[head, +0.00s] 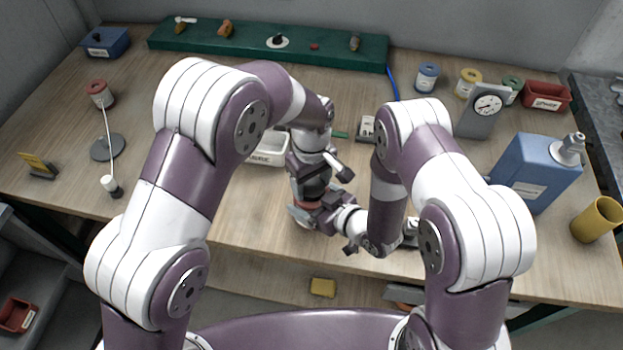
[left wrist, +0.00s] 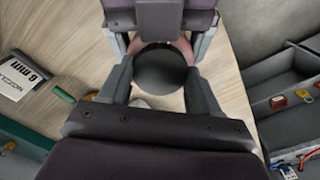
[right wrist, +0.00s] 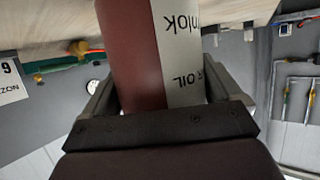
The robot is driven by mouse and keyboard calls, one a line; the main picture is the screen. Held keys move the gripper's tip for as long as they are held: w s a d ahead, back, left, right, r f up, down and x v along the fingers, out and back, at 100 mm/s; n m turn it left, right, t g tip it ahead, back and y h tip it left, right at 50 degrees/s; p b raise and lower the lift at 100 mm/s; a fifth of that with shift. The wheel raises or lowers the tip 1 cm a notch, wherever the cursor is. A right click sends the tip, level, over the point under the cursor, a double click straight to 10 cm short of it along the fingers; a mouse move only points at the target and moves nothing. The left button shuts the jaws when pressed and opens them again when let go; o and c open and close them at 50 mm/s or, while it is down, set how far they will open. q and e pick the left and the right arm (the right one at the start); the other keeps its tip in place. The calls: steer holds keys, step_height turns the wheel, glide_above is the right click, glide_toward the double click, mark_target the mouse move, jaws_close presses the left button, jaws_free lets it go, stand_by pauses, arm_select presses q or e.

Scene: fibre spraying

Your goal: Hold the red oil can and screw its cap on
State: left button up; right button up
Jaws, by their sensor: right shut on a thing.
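The red oil can (right wrist: 135,55), with a white label reading OIL, stands between the fingers of my right gripper (right wrist: 165,95), which is shut on it. In the head view only a little red of the can (head: 308,205) shows; the arms hide the rest. My left gripper (left wrist: 160,75) points down from above. Its two fingers stand on either side of a round black cap (left wrist: 162,72) over the can. The fingers look very close to the cap's rim, but no firm grip shows. Whether the cap sits on the can's neck is hidden.
A white tray (head: 268,158) lies left of the grippers. A blue canister (head: 535,172), a gauge (head: 487,105) and a yellow cup (head: 597,220) stand at the right. A green tool board (head: 205,38) lies along the back.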

arm_select(q)
steer(key=c, duration=0.5)
steer(key=m, duration=0.6)
steer(key=shift+m, duration=0.3)
steer(key=o, duration=1.2)
steer(key=shift+r, duration=2.3)
